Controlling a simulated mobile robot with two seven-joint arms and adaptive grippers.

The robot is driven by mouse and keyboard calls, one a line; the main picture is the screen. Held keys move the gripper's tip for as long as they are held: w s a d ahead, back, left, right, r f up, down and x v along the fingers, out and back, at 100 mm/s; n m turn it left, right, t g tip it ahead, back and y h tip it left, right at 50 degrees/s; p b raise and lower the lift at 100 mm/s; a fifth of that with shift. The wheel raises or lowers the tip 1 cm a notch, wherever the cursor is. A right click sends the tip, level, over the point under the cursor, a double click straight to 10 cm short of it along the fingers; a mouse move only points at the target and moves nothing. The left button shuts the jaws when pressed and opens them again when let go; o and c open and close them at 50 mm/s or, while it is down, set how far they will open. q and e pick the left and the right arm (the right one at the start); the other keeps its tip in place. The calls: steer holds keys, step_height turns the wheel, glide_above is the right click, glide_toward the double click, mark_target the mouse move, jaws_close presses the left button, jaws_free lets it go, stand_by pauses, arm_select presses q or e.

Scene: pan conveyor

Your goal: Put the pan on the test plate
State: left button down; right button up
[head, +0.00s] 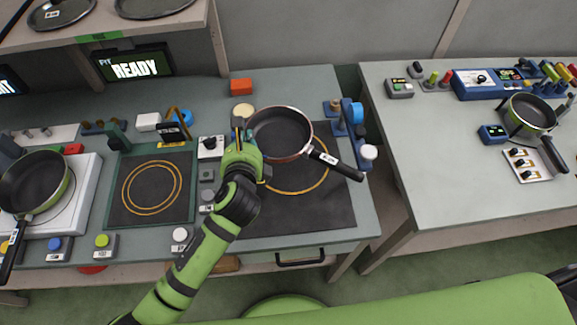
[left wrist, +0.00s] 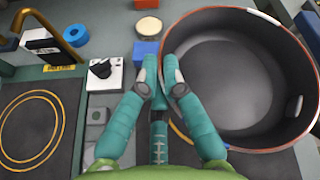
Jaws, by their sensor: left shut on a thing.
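A dark pan (head: 279,133) with a reddish-brown outer wall and a black labelled handle is over the far part of the right-hand black plate (head: 318,203) marked with orange rings. My left gripper (head: 240,143) is at the pan's left rim, shut on it. In the left wrist view the pan (left wrist: 235,75) fills the right side, and the gripper's teal fingers (left wrist: 160,75) meet at its rim wall. Whether the pan touches the plate or hangs just above it I cannot tell. My right gripper is not in view.
A second black ringed plate (head: 150,190) lies to the left, bare. A green-sided pan (head: 35,180) sits on a white unit at far left. Small knob boxes (head: 210,147) stand between the plates. Blue fixtures (head: 353,112) stand at right. Another bench (head: 430,150) holds instruments and a pan.

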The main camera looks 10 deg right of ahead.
arm_select(q)
steer(key=shift+m+h, duration=0.6)
steer(key=shift+h, duration=0.2)
steer(key=f, duration=0.2)
steer(key=d+f, duration=0.1)
steer(key=f, duration=0.4)
steer(key=shift+w+d+f+b, duration=0.1)
steer(key=shift+d+f+b, duration=0.1)
steer(key=shift+f+b, duration=0.15)
steer(key=shift+f, duration=0.35)
steer(key=shift+f+b, duration=0.5)
steer(key=shift+f, duration=1.3)
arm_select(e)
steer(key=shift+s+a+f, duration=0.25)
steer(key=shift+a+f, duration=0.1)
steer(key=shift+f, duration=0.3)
arm_select(q)
steer(key=shift+f, duration=0.15)
steer(key=c, duration=1.4)
jaws_free()
steer(key=shift+f, duration=0.1)
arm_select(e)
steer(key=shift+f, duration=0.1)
